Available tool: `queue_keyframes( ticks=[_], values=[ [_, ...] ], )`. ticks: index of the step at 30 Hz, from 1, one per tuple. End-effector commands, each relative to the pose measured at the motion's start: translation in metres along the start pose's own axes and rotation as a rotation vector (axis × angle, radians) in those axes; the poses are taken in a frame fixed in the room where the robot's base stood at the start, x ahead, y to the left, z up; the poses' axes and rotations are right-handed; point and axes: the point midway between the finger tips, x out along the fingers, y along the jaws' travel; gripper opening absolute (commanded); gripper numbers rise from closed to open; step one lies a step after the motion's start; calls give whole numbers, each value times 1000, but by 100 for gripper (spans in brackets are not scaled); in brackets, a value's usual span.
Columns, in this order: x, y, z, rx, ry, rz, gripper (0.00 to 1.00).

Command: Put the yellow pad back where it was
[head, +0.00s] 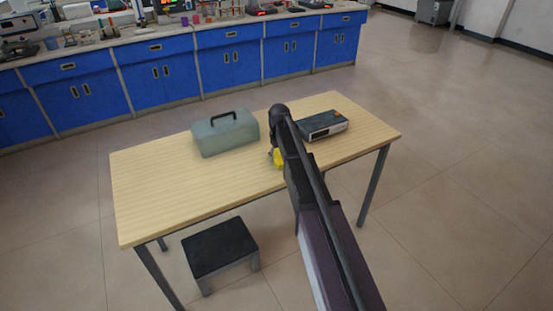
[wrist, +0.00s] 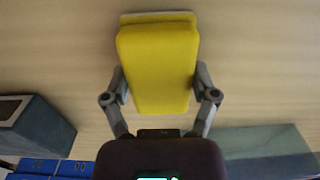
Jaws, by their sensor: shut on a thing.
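The yellow pad (wrist: 157,65) is between the two fingers of my gripper (wrist: 160,88) in the wrist view, with a pale edge showing along its far end. My gripper is shut on it. In the head view the yellow pad (head: 277,157) shows as a small patch beside my arm, over the wooden table (head: 165,190). My arm hides part of it and most of the gripper there. I cannot tell whether the pad touches the table top.
A grey-green toolbox (head: 226,136) with a dark handle stands left of my gripper. A dark box-shaped device (head: 323,126) stands to the right. The table's left and front parts are clear. A black-topped stool (head: 220,247) stands at the front. Blue cabinets (head: 160,72) line the back.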

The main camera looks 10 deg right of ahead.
Motion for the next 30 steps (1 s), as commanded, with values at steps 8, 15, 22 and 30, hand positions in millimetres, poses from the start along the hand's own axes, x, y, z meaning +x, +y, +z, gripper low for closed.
queue_keyframes(
  ticks=[8,15,22,30],
  values=[
    [0,0,0,0,0,0,38],
    [2,0,0,0,0,0,100],
    [2,0,0,0,0,0,100],
    [0,0,0,0,0,0,100]
  ],
)
